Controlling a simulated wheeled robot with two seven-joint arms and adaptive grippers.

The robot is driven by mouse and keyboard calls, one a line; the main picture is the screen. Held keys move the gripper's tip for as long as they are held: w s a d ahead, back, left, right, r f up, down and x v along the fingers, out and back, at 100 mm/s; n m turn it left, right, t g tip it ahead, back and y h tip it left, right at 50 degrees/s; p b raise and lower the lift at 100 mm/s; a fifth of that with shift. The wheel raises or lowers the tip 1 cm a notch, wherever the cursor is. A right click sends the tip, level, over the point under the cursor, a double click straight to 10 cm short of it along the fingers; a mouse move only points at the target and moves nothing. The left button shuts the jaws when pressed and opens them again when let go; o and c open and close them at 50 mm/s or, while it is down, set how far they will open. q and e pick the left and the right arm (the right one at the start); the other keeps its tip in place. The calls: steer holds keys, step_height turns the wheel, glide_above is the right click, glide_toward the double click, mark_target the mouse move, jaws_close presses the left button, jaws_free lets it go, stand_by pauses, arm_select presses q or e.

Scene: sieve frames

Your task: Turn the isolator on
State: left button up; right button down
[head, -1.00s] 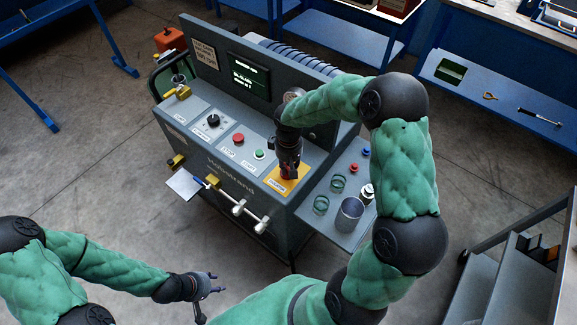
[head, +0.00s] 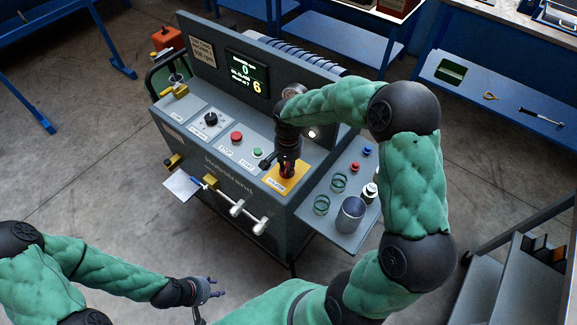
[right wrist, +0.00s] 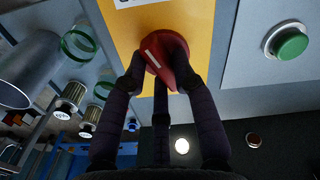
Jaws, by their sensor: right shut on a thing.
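The isolator is a red rotary knob (right wrist: 168,58) on a yellow plate (head: 290,184) at the right end of the grey machine's sloped panel. In the right wrist view the knob's white mark lies tilted. My right gripper (head: 286,172) points down on the knob and is shut on it, with fingers on both sides (right wrist: 165,75). In the head view the gripper hides most of the knob. My left gripper (head: 215,290) is open and empty, low in the picture, away from the machine. The machine's display (head: 247,75) is lit with large digits.
Left of the isolator on the panel are a green button (head: 257,153), a red button (head: 236,136) and a black knob (head: 211,119). A side shelf (head: 325,228) holds a metal cup (head: 350,214), green rings (head: 338,181) and small parts.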

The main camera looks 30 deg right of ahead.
steer(key=m+b, duration=0.1)
steer(key=m, duration=0.3)
steer(key=shift+a+m, duration=0.1)
steer(key=shift+m, duration=0.2)
stand_by(0.3)
steer(key=c, duration=1)
jaws_free()
step_height(320, 180, up, 12)
steer(key=shift+s, duration=0.1)
